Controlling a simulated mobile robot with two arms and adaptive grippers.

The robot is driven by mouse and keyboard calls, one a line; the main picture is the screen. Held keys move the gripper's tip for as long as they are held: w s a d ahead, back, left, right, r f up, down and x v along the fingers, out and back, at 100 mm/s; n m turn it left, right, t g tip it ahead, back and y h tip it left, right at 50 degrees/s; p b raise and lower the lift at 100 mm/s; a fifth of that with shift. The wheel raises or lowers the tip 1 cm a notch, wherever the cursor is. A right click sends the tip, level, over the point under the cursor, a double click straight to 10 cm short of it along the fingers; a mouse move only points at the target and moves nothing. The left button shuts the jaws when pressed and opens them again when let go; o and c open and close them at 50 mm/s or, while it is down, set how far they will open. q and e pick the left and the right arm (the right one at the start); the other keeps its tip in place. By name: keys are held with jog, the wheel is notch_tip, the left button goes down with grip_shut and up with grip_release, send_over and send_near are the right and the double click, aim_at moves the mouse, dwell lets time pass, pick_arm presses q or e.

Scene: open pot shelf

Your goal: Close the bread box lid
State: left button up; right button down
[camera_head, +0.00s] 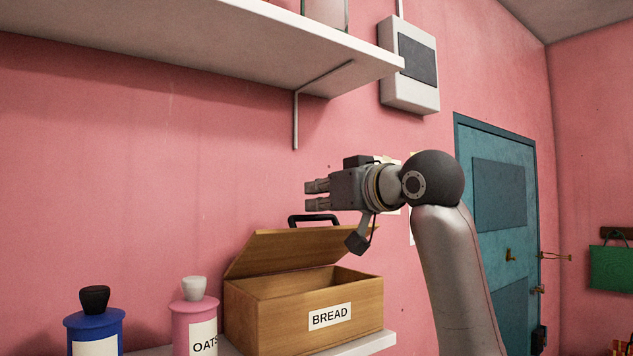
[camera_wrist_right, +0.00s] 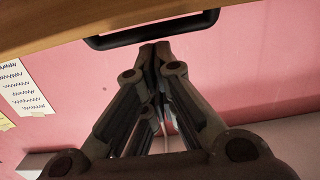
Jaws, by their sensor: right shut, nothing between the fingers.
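The wooden bread box (camera_head: 262,325), with a BREAD label on its front, stands on the lower shelf in the head view. Its lid (camera_head: 295,252) is open, tilted up, with a gap above the front wall. A black handle (camera_head: 313,217) is on the lid's upper edge. My right gripper (camera_head: 308,195) is shut and empty, just above the handle and lid, pointing left. In the right wrist view the lid (camera_wrist_right: 60,22) crosses the top, with the handle (camera_wrist_right: 110,42) close by the fingertips (camera_wrist_right: 154,52); I cannot tell whether they touch. My left gripper is out of view.
A pink OATS canister (camera_head: 180,320) stands left of the box, and a blue canister (camera_head: 93,325) farther left. The lower shelf (camera_head: 372,343) ends just right of the box. An upper shelf (camera_head: 230,45) overhangs above. The pink wall is behind.

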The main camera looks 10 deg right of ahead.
aim_at(324, 233)
jog(key=shift+a, duration=0.2)
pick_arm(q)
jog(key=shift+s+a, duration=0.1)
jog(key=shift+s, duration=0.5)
pick_arm(e)
jog(key=shift+d, duration=0.1)
